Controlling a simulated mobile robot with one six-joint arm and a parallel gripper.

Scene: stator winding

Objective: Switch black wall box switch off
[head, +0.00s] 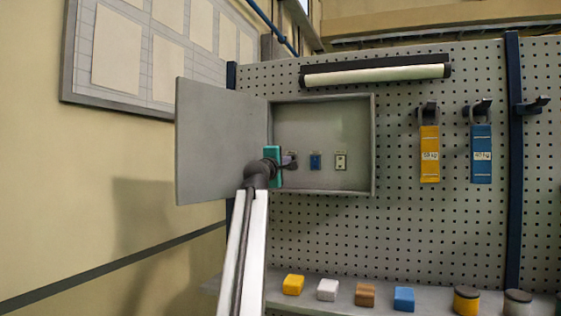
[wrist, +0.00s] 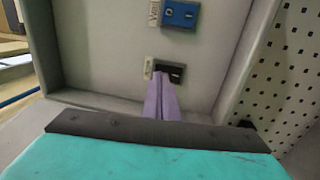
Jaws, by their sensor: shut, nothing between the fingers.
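The black switch (wrist: 175,69) is on the back wall of the open grey wall box (head: 372,145), beside a small pale label. In the wrist view the purple fingers of my gripper (wrist: 161,78) are shut together and empty, with their tips over one end of the black switch. I cannot tell whether they touch it or which way it is set. In the head view my gripper (head: 291,161) reaches into the left part of the box and hides most of the black switch.
A blue switch (head: 315,161) and a cream switch (head: 340,161) sit to the right in the box. The blue switch also shows in the wrist view (wrist: 180,14). The box door (head: 222,140) stands open to the left. A shelf below holds coloured blocks and jars.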

